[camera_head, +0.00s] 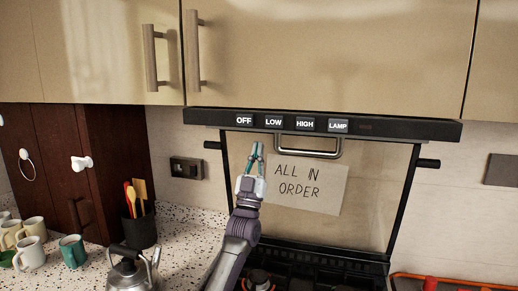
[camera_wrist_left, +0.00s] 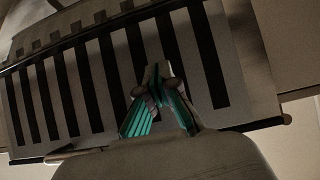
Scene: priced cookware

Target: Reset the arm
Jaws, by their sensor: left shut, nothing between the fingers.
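My left gripper (camera_head: 257,152) is raised in the middle of the head view, below the black range hood panel (camera_head: 400,128). Its teal fingers are shut and hold nothing. It is in front of the left edge of a paper note (camera_head: 320,190) that reads "ALL IN ORDER". In the left wrist view the shut fingers (camera_wrist_left: 160,80) point toward a slatted grille (camera_wrist_left: 85,80). My right gripper is in neither view.
The hood panel has buttons marked OFF, LOW, HIGH and LAMP. Below are the stove (camera_head: 310,268), a kettle (camera_head: 128,270), a utensil holder (camera_head: 139,230) and several mugs (camera_head: 34,228) on the left counter. Cabinets (camera_head: 330,55) hang above.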

